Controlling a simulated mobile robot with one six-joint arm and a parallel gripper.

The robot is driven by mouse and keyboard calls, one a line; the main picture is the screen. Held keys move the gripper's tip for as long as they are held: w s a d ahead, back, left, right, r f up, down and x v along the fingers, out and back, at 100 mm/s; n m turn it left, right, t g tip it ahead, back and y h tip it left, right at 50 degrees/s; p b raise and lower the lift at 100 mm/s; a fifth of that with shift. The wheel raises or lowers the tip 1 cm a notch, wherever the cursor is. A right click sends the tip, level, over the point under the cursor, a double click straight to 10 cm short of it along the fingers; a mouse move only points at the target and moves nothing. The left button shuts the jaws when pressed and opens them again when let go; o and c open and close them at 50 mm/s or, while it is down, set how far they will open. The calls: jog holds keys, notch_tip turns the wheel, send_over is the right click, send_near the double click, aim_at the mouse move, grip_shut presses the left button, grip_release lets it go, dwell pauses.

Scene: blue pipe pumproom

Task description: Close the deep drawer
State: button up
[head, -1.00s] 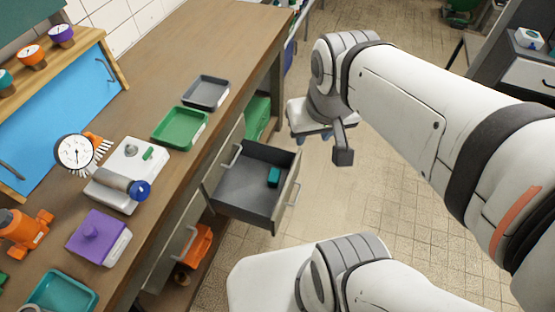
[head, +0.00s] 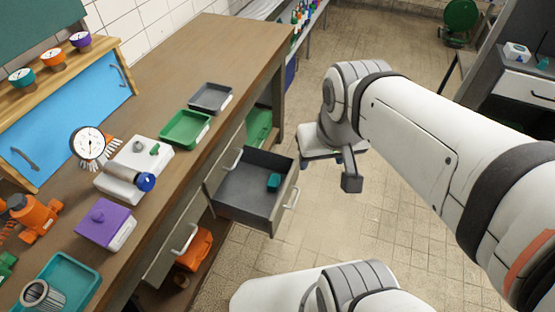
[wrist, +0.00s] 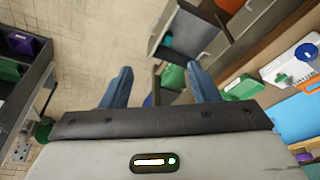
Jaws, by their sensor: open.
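The deep drawer (head: 240,212) stands pulled out from under the wooden workbench in the head view, with a small teal block (head: 274,182) inside. Its front panel has a pale bar handle (head: 291,198). In the wrist view the drawer (wrist: 192,34) is near the top centre, with the teal block at its left side. My gripper (wrist: 162,84) is open, its two blue fingers apart with nothing held between them.
A shut drawer with a handle (head: 184,239) is on the nearer bench front. A green box (head: 259,125) and an orange item (head: 195,249) are under the bench. Trays and a purple box (head: 107,223) stand on top.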

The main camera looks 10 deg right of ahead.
jog(key=o, duration=0.3)
jog(key=shift+c, duration=0.3)
